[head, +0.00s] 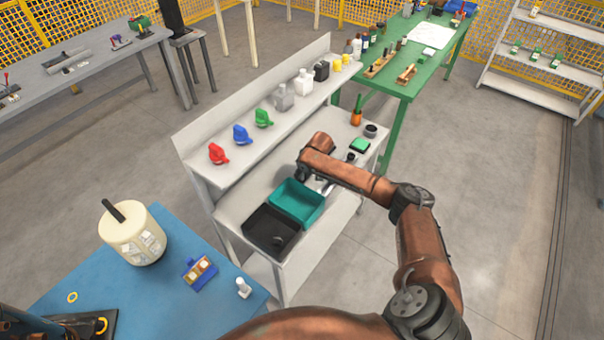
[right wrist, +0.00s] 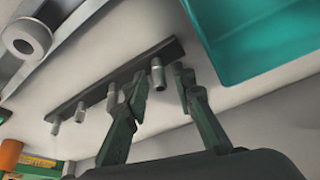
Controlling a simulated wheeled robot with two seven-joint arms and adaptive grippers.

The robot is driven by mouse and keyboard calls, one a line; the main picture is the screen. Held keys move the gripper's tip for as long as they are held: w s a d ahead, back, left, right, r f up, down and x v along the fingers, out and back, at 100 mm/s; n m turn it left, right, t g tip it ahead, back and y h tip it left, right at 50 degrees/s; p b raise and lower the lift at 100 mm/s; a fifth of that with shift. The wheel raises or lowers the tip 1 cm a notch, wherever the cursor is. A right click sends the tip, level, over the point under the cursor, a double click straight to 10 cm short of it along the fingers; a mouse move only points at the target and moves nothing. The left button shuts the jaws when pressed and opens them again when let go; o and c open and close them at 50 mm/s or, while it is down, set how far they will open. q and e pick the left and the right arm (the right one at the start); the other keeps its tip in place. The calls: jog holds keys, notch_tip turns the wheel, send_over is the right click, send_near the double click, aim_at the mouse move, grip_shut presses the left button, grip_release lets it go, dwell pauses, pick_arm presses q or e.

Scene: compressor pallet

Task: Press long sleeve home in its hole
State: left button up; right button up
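In the right wrist view, several grey metal sleeves stand in a row along a dark strip (right wrist: 95,95) on the light shelf. The tallest-looking sleeve (right wrist: 158,75) shows near the strip's end, by the teal bin. I cannot tell for certain which is the long sleeve or how deep any sits. My right gripper (right wrist: 160,88) is open, its two green-grey fingers apart, with that sleeve showing in the gap between them; no contact is clear. In the head view, my right gripper (head: 318,184) is mostly hidden by my arm over the bench. My left gripper is not clearly visible.
A teal bin (head: 277,208) and black bin (head: 251,230) stand close to my right gripper on the grey bench (head: 238,200). Colored funnels and bottles line its upper shelf. A blue table (head: 175,303) carries a cream tank (head: 118,240) and a blue fixture (head: 197,275).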

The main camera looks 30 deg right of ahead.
grip_shut()
dwell(0.8)
